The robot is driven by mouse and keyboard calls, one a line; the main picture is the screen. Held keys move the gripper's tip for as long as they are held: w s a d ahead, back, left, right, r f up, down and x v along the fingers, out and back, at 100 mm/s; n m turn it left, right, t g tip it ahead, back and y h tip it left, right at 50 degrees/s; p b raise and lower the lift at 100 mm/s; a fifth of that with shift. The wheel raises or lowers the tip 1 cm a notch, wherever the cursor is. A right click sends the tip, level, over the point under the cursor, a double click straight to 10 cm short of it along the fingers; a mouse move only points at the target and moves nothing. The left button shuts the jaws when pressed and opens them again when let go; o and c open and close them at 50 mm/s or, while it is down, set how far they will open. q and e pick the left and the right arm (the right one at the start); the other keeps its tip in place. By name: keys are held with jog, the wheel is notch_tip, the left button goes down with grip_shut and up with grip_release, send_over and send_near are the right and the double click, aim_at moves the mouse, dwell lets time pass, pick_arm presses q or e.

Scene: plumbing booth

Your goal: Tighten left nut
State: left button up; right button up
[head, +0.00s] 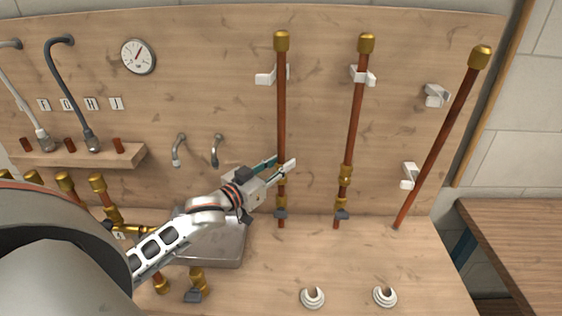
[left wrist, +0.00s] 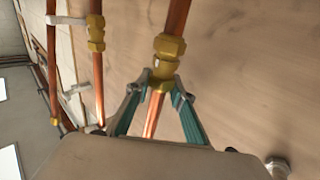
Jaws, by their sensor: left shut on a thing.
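The left copper pipe (head: 281,110) stands upright against the wooden panel, with a brass cap on top. My left gripper (head: 287,168) reaches in from the left at the lower part of this pipe. In the left wrist view, its two teal-sided fingers (left wrist: 163,88) are shut on the lower brass nut (left wrist: 159,81), one on each side. A larger brass fitting (left wrist: 170,47) sits just beyond the fingertips. The gripper mostly hides this nut in the head view. My right gripper is not in view.
Two white rings (head: 312,298) are on the counter.

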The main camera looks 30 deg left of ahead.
pick_arm(q)
jog(key=shift+w+a+m+g+h+b, duration=0.1)
jog(key=shift+m+g+h+b, duration=0.45)
jog(key=shift+m+h, duration=1.5)
jog(key=shift+g+h, duration=0.35)
jog(key=shift+h, duration=0.4)
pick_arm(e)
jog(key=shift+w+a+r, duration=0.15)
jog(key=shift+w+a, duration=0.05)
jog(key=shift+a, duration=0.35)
pick_arm(q)
jog(key=shift+h, duration=0.3)
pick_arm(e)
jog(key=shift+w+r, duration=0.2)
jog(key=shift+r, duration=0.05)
pick_arm(q)
jog(key=o, duration=1.1)
jog(key=shift+o, duration=0.2)
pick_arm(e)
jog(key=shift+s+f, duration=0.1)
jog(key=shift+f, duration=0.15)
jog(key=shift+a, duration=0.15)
pick_arm(q)
jog(key=shift+f, duration=0.1)
